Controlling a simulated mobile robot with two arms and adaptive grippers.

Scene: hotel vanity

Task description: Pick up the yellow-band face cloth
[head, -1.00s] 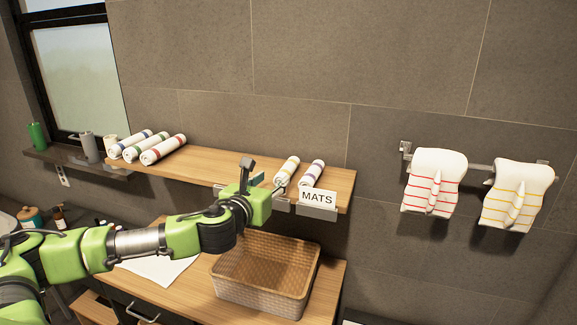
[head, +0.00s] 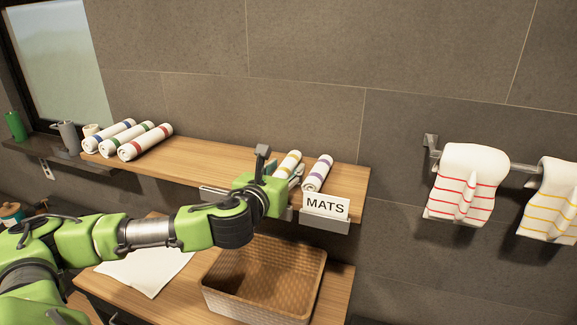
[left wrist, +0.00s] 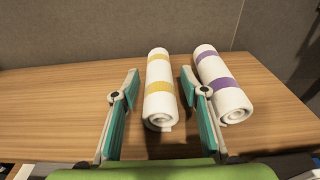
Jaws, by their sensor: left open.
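The yellow-band face cloth (head: 289,163) is a white roll lying near the right end of the wooden shelf, partly hidden by my gripper in the head view. In the left wrist view the yellow-band face cloth (left wrist: 159,92) lies lengthwise, its near end toward me. My left gripper (left wrist: 160,80) is open, with one teal-padded finger on each side of the roll. A gap shows on the left side; the right finger is nearer the roll. In the head view my left gripper (head: 282,177) is at the shelf's front edge. My right gripper is not in view.
A purple-band roll (head: 317,173) lies just right of the yellow one, close to my right finger. A MATS sign (head: 325,206) stands at the shelf (head: 210,168) front. Several rolls lie at its left end. A wicker basket (head: 318,275) stands below; striped towels (head: 466,185) hang right.

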